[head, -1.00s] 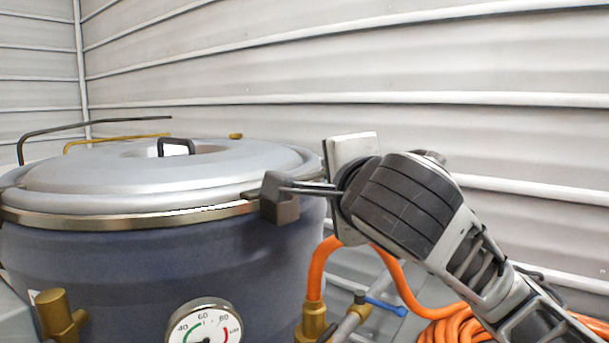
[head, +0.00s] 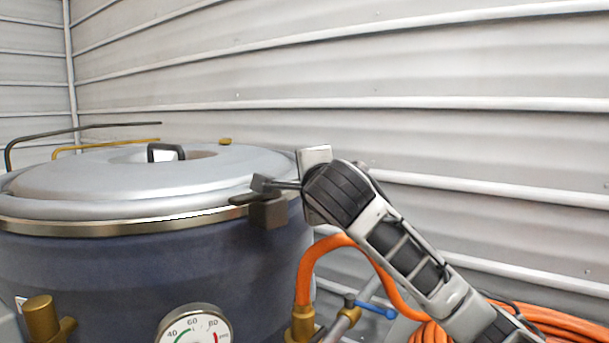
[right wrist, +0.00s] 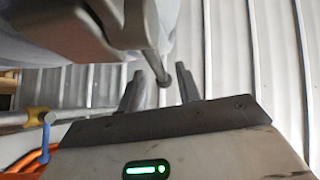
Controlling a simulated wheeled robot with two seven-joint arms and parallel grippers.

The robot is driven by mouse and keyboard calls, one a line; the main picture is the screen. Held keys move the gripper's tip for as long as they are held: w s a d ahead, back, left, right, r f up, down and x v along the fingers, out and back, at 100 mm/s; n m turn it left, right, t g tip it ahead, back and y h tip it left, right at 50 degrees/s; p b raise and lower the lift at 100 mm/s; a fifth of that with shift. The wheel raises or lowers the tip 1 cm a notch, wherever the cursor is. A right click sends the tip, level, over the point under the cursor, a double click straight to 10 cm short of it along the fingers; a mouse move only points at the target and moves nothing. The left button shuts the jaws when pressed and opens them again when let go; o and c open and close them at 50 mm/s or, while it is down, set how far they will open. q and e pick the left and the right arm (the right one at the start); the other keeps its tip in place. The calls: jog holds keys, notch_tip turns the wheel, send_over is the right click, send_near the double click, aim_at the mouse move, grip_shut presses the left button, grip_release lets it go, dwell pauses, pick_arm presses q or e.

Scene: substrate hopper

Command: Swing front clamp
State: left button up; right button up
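The front clamp (head: 268,212) is a dark bracket on the metal rim of the blue hopper, at the right of the hopper in the head view. A small dark upper piece (head: 263,184) sits above it, tilted. In the right wrist view the grey clamp body (right wrist: 75,28) is at the upper left, with a thin rod (right wrist: 154,62) ending in a round knob. My right gripper (head: 283,185) is at the clamp. In the right wrist view its two fingers (right wrist: 160,88) stand apart, with the rod's knob in the gap; contact is not clear. My left gripper is out of view.
A gauge (head: 195,328), brass fittings and an orange hose (head: 325,246) with a blue-handled valve (head: 375,307) are low in front. Corrugated walls stand behind.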

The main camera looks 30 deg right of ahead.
jog(key=shift+x, duration=1.25)
grip_shut()
